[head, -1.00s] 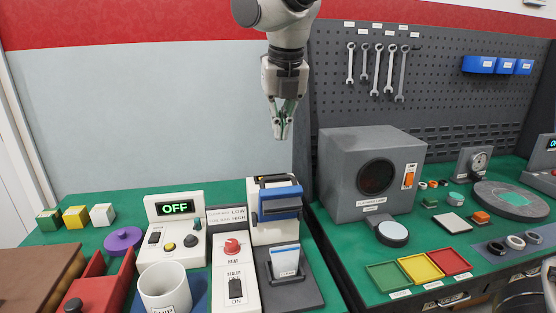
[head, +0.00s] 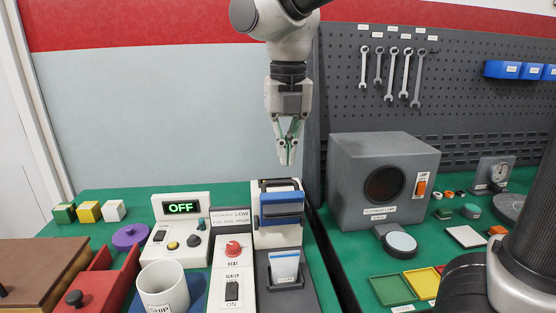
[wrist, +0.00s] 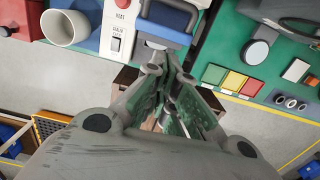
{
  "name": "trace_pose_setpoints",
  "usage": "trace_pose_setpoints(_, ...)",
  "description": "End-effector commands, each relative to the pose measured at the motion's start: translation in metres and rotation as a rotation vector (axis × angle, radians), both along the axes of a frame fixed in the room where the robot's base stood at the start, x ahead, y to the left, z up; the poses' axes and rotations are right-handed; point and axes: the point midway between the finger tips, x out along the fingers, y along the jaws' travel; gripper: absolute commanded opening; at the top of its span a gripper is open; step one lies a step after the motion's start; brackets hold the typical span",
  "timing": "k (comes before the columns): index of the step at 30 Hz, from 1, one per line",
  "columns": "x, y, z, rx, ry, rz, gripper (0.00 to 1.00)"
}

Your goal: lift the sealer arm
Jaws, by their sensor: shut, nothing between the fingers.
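The sealer (head: 278,235) is a white unit on the green bench top, with a blue sealer arm (head: 282,208) across its upper front. The blue arm also shows at the top of the wrist view (wrist: 160,32). I cannot tell how far the arm is raised. My gripper (head: 287,163) points down above the sealer in the head view. Its fingers are shut, empty and apart from the blue arm. A pouch (head: 284,267) stands in a dark holder in front of the sealer. The heat and sealer switch panel (head: 232,275) is to its left.
A white mug (head: 163,287), a display box reading OFF (head: 181,225) and a red tray (head: 105,285) are on the left. A grey lamp box (head: 384,178) stands close on the right. Space around my gripper above the bench is clear.

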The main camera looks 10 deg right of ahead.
Motion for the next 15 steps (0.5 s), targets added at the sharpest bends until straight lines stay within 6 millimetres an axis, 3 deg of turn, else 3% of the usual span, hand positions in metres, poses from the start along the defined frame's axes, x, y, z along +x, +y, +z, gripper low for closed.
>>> trace_pose_setpoints(12,0.004,-0.001,-0.086,-0.004,0.004,0.000,0.00)
trace_pose_setpoints(15,0.021,0.001,-0.090,-0.001,0.000,-0.002,0.00)
